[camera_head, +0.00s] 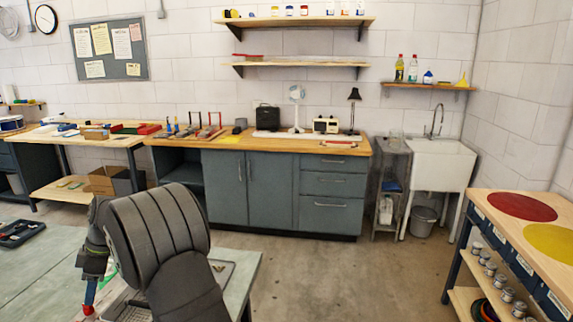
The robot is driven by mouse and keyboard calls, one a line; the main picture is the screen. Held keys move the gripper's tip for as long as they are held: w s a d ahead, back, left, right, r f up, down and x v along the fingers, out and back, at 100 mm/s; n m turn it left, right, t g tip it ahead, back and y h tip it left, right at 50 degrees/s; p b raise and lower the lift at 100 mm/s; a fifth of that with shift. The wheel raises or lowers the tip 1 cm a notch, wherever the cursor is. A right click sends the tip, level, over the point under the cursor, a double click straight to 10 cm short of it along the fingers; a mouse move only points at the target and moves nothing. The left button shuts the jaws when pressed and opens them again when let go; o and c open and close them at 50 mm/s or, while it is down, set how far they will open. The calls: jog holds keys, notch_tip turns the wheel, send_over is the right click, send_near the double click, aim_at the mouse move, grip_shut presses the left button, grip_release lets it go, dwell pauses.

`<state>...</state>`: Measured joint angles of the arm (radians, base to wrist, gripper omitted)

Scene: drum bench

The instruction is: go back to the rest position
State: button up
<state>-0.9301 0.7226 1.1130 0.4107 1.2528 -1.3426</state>
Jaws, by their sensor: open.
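My gripper (92,285) is at the lower left, at the end of my dark arm, and points down over the pale green bench (45,275). It is open. A narrow blue and red piece shows at its lower end; I cannot tell whether it is part of the gripper or something behind it. My arm's large dark links stand in front of the bench and hide part of it. A grey tray (222,275) lies partly hidden behind my arm, with small pieces on it.
A dark tray (20,233) with small items lies on the bench's left. A wooden-topped table (490,205) with red and yellow discs stands at the right, with several jars below. Cabinets (270,190) line the back wall. The floor (340,275) between is clear.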

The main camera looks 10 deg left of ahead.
aim_at(88, 310)
jog(key=v, duration=1.3)
jog(key=x, duration=1.7)
jog(key=shift+s+f, duration=0.1)
jog(key=shift+f, duration=0.1)
jog(key=m+t, duration=0.1)
jog(key=m, duration=0.2)
jog(key=shift+s+r+y, duration=0.1)
jog(key=shift+y, duration=0.3)
jog(key=m+t, duration=0.1)
jog(key=m, duration=0.1)
jog(key=m+t, duration=0.1)
jog(key=m, duration=0.2)
jog(key=shift+s+d+m, duration=0.1)
jog(key=shift+s+m, duration=0.15)
jog(key=shift+m, duration=0.05)
jog(key=shift+s+m+t, duration=0.2)
jog(key=shift+m+t, duration=0.7)
jog(key=shift+m, duration=1.3)
jog(key=shift+s+m+t+h, duration=0.1)
jog(key=shift+m+t+h, duration=0.45)
jog(key=shift+m, duration=1.55)
